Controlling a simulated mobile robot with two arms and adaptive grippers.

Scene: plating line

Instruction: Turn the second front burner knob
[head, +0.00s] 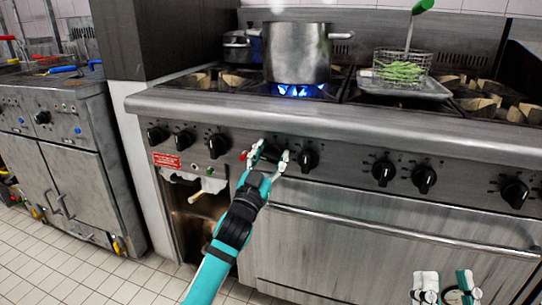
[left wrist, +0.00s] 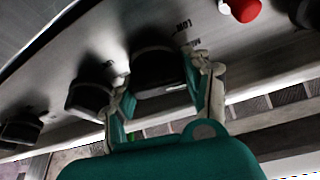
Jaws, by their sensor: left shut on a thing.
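A row of black burner knobs runs along the range's front panel. My left gripper (head: 268,158) is shut on one black knob, with a finger on either side of it. This gripped knob (left wrist: 158,68) fills the middle of the left wrist view between the fingers (left wrist: 163,88). In the head view the fingers partly hide it. A neighbouring knob (head: 307,159) stands just right of the gripper, its pointer upright. My right gripper (head: 446,288) is at the bottom right edge, fingers apart, empty and away from the panel.
A steel pot (head: 297,55) stands over a lit blue flame (head: 297,91). A wire basket (head: 403,66) of green beans rests on a tray (head: 432,91) at the right. A small red part (head: 243,156) is just left of the gripper. An oven handle (head: 400,230) runs below.

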